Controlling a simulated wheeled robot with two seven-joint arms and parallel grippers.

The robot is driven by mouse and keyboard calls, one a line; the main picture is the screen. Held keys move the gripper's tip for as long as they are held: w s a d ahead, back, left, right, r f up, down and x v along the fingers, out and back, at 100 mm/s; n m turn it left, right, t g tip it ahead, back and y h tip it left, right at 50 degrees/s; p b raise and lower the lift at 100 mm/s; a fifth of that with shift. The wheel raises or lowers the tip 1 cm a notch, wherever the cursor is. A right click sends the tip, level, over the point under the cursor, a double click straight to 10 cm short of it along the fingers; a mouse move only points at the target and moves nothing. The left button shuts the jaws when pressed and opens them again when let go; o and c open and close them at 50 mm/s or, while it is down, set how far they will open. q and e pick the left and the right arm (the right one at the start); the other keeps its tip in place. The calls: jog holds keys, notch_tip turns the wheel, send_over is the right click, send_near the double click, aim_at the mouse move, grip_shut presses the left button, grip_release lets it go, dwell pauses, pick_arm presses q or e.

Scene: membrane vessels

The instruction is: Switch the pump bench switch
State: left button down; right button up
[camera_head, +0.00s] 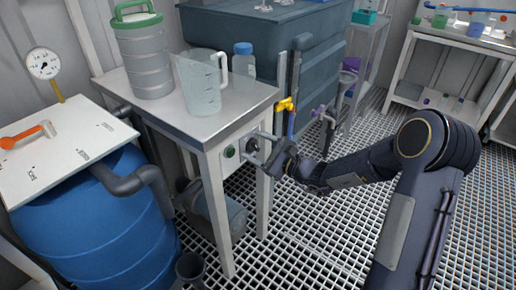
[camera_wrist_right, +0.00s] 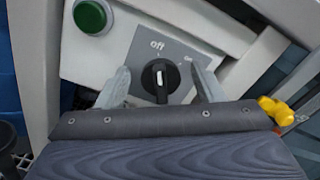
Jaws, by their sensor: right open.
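The pump bench switch (camera_wrist_right: 160,77) is a black rotary knob with a white mark, on a grey plate labelled "off" and "on". The mark stands nearly upright in the right wrist view, in line with "off". My right gripper (camera_wrist_right: 159,70) is open, with one finger on each side of the knob; gaps show between fingers and knob. In the head view my right gripper (camera_head: 258,144) is at the switch box (camera_head: 232,158) under the bench top, and it partly hides the knob. My left gripper is not in view.
A green button (camera_wrist_right: 92,17) sits left of the knob. The bench (camera_head: 232,103) carries a metal canister (camera_head: 147,60), a clear jug (camera_head: 198,90) and a blue-capped bottle (camera_head: 243,60). A yellow valve handle (camera_head: 286,104) is close right of the gripper. A blue barrel (camera_head: 90,230) stands left.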

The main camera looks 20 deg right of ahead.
jog(key=c, duration=1)
jog(key=shift+o, duration=0.2)
